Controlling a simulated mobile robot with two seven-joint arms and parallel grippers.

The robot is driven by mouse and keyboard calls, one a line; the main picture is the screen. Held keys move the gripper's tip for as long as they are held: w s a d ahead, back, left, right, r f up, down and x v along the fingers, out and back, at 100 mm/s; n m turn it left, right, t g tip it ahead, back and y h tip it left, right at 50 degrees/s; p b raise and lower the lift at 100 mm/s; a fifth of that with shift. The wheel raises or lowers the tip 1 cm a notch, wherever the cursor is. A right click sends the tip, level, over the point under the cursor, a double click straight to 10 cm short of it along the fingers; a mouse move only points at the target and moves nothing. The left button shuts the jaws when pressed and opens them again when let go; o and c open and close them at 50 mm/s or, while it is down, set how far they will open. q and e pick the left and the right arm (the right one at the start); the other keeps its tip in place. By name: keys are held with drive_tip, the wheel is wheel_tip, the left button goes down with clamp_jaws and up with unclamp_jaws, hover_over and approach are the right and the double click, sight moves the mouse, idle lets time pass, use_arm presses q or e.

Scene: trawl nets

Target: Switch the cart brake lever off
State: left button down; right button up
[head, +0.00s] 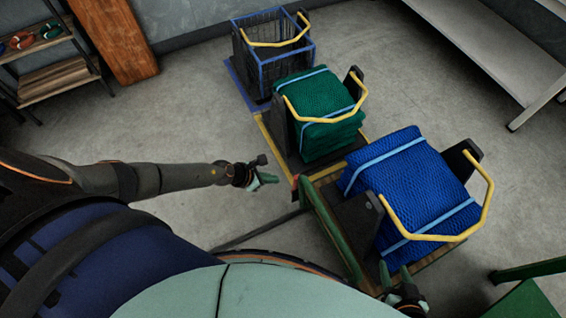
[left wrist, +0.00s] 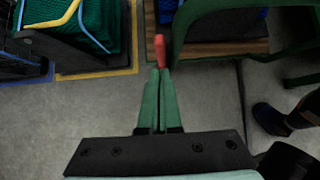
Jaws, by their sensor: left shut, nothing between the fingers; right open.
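A small red lever (head: 295,182) sits at the left end of the nearest cart, close to the foot of its green frame (head: 330,229). It also shows in the left wrist view (left wrist: 159,51), just beyond my fingertips, pointing towards me. My left gripper (head: 277,179) is shut and empty, just left of the lever in the head view. In the left wrist view its green fingers (left wrist: 158,72) line up with the lever; I cannot tell if they touch it. My right gripper (head: 396,273) is open and empty by the cart's near side.
The nearest cart carries a blue net bundle (head: 410,187) with a yellow rail (head: 440,237). Behind it stand a green net bundle (head: 320,108) and a blue wire crate (head: 275,50). A shelf (head: 50,50) is at the back left. Bare floor lies left of the carts.

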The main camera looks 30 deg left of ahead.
use_arm(q)
drive_tip(key=p+v, duration=0.1)
drive_tip(key=v, duration=0.2)
drive_tip(key=shift+s+a+f, duration=0.1)
drive_tip(key=shift+s+f, duration=0.05)
use_arm(e)
drive_tip(key=shift+w+a+r, duration=0.1)
drive_tip(key=shift+r, duration=0.4)
drive_tip(key=shift+w+a+r, duration=0.1)
drive_tip(key=shift+r, duration=0.4)
